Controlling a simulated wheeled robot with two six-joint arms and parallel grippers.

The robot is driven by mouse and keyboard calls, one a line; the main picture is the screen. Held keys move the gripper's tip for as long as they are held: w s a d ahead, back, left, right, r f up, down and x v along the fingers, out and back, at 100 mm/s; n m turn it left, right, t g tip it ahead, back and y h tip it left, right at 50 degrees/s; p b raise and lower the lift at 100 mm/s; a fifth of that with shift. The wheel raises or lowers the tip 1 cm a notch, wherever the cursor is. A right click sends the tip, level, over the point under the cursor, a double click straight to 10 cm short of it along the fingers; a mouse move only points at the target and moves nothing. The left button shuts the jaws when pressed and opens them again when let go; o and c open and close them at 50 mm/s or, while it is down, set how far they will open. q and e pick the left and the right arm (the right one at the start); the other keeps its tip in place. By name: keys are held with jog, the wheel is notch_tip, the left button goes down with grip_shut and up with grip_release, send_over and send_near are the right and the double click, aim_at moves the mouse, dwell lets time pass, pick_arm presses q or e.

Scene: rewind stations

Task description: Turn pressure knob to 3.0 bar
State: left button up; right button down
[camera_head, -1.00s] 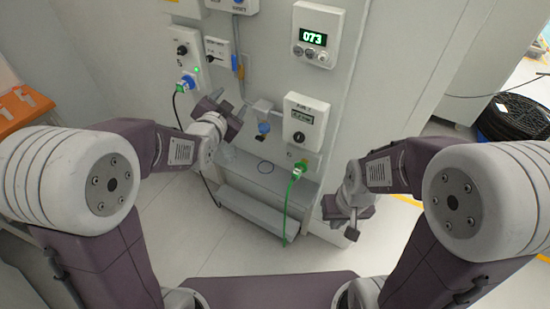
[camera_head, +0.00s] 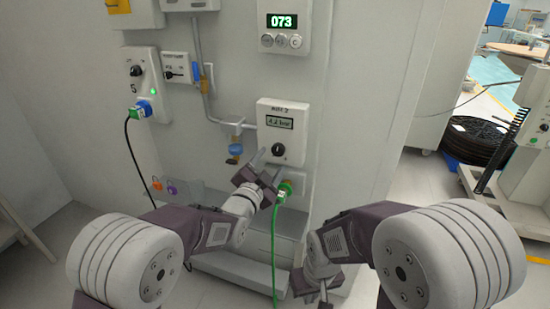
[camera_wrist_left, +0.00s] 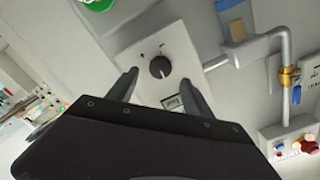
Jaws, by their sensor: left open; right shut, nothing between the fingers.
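The pressure knob (camera_head: 278,149) is a black round knob with a pale pointer mark, low on a white wall box (camera_head: 288,110). Above it a small display (camera_head: 280,123) seems to read 4.2 bar. My left gripper (camera_head: 268,163) is open and sits just below and left of the knob, apart from it as far as I can tell. In the left wrist view the knob (camera_wrist_left: 160,67) shows beyond and between the two open fingers (camera_wrist_left: 157,85). My right gripper (camera_head: 322,298) is shut and empty, low in front of the cabinet, away from the knob.
A green plug with a green cable (camera_head: 284,191) hangs just below the box. A box reading 073 (camera_head: 284,25) is above. Padlocks (camera_head: 164,185) hang at lower left.

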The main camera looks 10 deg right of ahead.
aim_at(277, 152)
pick_arm(q)
jog(key=x, duration=0.5)
grip_shut()
jog(key=shift+f+n, duration=0.1)
jog(key=shift+n, duration=0.3)
jog(key=n+b, duration=0.1)
jog(key=n, duration=0.2)
jog(key=shift+n+b, duration=0.3)
jog(key=shift+a+n+b, duration=0.1)
jog(key=shift+n+b, duration=0.3)
jog(key=shift+n, duration=1.8)
